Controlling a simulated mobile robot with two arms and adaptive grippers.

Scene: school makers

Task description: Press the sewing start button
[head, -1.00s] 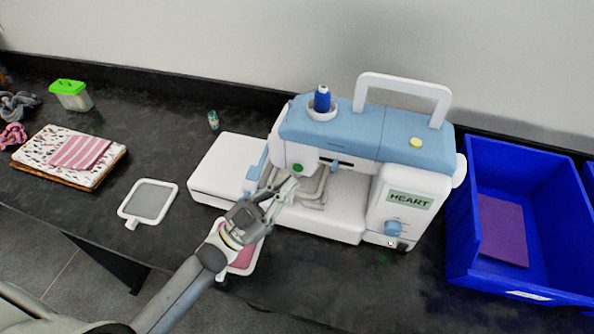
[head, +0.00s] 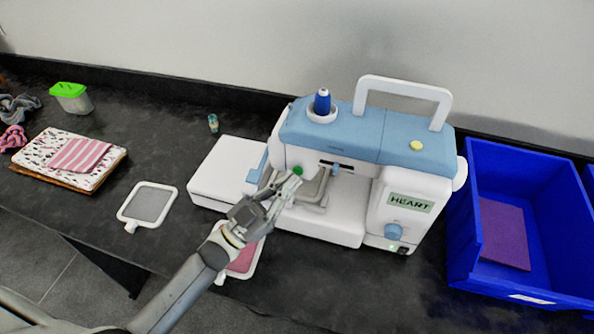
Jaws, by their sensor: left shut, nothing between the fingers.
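The sewing machine (head: 362,140) is white with a blue top and the label HEART, and stands upright on the black table. Its green start button (head: 297,171) shows on the front of the left head, above the sewing area. My left gripper (head: 292,184) is shut and empty, with its fingertips just below the green button in the picture. I cannot tell whether they touch the machine. The fingers cover part of the sewing area and the grey hoop (head: 314,188) under the head. My right gripper is not in view.
A blue bin (head: 463,225) with a purple sheet stands right of the machine. A hoop with pink fabric (head: 243,262) lies under my left arm. Another hoop (head: 148,202), folded fabric (head: 70,158) and a green-lidded container (head: 72,97) are at left.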

